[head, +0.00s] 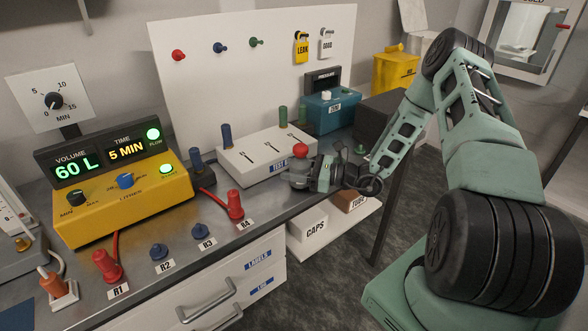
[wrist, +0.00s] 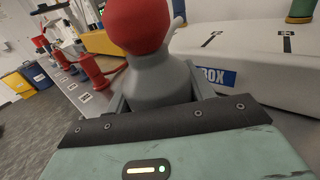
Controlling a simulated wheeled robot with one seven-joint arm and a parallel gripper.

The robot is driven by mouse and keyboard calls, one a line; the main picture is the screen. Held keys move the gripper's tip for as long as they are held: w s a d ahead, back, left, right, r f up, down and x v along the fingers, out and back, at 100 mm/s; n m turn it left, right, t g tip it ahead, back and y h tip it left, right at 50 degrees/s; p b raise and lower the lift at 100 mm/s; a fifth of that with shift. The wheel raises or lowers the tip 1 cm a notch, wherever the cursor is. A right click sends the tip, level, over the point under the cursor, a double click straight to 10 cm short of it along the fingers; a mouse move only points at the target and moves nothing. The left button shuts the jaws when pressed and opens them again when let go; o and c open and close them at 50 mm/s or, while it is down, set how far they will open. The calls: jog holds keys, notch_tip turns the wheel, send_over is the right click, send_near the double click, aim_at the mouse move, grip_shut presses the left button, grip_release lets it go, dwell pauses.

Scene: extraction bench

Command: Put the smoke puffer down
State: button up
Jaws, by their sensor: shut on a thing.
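The smoke puffer (head: 299,167) is grey with a red top. It is upright at the bench's front edge, in front of the white test box (head: 268,153). My gripper (head: 308,175) reaches in from the right and is shut on its grey body. In the wrist view the puffer (wrist: 160,84) stands between my fingers, its red top toward the upper edge. I cannot tell whether its base touches the bench; the base is hidden in the wrist view.
A teal device (head: 330,112) stands behind the test box. Below the edge is a shelf with a CAPS box (head: 314,229).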

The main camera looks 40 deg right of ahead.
jog(key=shift+f, duration=0.2)
jog(key=shift+f, duration=0.15)
jog(key=o, duration=1.2)
jog(key=b+v, duration=0.2)
jog(key=v, duration=1)
jog(key=shift+b, duration=0.4)
